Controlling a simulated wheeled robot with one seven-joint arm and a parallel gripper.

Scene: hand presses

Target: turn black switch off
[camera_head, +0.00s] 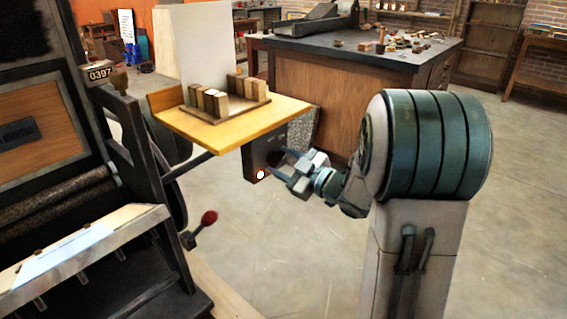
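A dark grey box (256,158) hangs under the right part of the yellow wooden shelf in the camera_head view. A small dark shape (274,157) on it, by my fingertips, looks like the black switch. It is too small and partly covered to tell its position. A small white round spot with an orange edge (260,174) shows low on the box. My gripper (277,163) comes in from the right, at the box's face. Its two fingers are apart and it looks open, with nothing held. I cannot tell whether a fingertip touches the switch.
The yellow shelf (285,113) above my gripper holds a tray of wooden blocks (215,101). A hand press (95,200) stands at the left, with a red-knobbed lever (209,217). A large dark-topped cabinet (345,75) stands behind. The floor below my gripper is clear.

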